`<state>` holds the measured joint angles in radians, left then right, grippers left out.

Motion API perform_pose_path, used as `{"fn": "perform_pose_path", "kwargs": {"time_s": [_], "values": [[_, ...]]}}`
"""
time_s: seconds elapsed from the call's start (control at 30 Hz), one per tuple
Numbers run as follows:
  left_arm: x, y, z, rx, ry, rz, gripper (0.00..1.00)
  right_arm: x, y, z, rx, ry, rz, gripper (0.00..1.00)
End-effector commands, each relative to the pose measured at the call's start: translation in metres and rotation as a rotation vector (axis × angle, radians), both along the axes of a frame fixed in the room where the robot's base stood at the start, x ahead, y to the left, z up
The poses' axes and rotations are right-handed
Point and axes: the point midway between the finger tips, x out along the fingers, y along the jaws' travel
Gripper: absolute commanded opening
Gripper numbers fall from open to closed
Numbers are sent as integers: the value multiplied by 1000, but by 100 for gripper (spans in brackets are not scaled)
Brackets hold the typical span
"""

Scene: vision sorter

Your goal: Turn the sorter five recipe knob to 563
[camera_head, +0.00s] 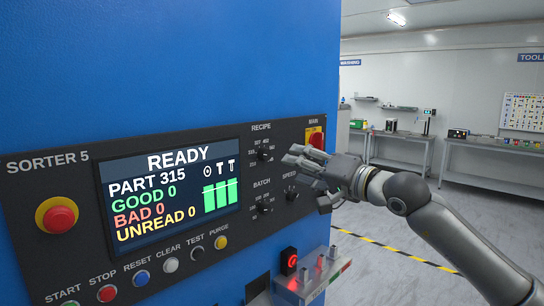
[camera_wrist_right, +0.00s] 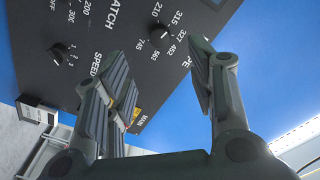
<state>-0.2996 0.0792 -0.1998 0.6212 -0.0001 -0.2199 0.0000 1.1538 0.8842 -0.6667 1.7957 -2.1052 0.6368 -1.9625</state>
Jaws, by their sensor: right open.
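The sorter 5 panel (camera_head: 130,170) is dark, on a blue cabinet, and its screen (camera_head: 172,195) reads READY and PART 315. The black recipe knob (camera_head: 265,154) is at the panel's upper right. It shows close up in the right wrist view (camera_wrist_right: 159,32), ringed by 210, 315, 327, 452, 563 and 745. I cannot tell its pointer exactly. My right gripper (camera_head: 304,178) is open and empty, just right of and below the knob in the head view. In the wrist view, the knob appears between and beyond the fingers, apart from them. My left gripper is not in view.
The batch knob (camera_head: 264,205), speed knob (camera_head: 291,193) and red main switch (camera_head: 316,138) are close to the gripper. A red emergency button (camera_head: 57,216) is at left. A metal ledge with posts (camera_head: 313,280) juts out below. Workbenches stand far behind at right.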

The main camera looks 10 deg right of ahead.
Motion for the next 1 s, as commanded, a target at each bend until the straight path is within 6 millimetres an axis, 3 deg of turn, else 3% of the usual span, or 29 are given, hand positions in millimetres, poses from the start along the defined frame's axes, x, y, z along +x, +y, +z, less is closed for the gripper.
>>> {"fn": "perform_pose_path", "kwargs": {"time_s": [0.17,0.6,1.0], "values": [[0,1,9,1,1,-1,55,11,4,6,-30,-13,-11,51],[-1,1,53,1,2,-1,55,78,42,7,-24,-10,-9,51],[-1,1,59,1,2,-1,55,94,51,2,-24,-11,-10,51]]}}
